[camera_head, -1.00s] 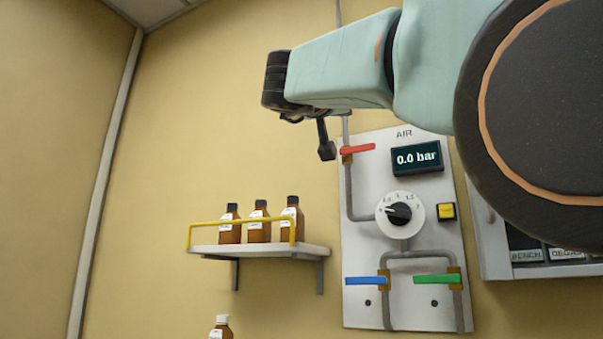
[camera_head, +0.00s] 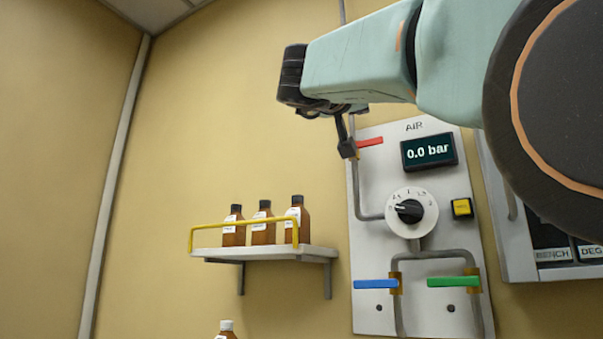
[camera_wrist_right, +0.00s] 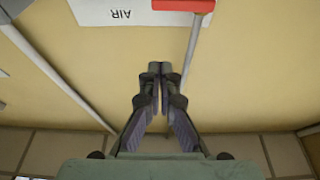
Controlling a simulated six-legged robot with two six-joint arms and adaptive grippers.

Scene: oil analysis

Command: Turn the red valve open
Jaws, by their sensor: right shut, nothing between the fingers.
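The red valve handle (camera_head: 370,141) lies level at the upper left of the AIR panel (camera_head: 437,235), on a grey pipe. My right gripper (camera_head: 347,149) reaches in from the upper right, with its shut fingers pointing down. In the head view the fingertips overlap the handle's left end and hide the valve body; I cannot tell whether they touch. In the right wrist view the shut, empty fingers (camera_wrist_right: 160,68) point up the picture, and the red handle (camera_wrist_right: 183,6) is at the top edge, apart from the tips. My left gripper is not in view.
The panel also has a display (camera_head: 428,152) reading 0.0 bar, a dial (camera_head: 411,212), a yellow button (camera_head: 462,208), a blue handle (camera_head: 375,284) and a green handle (camera_head: 453,282). A shelf (camera_head: 265,251) with brown bottles is to the left.

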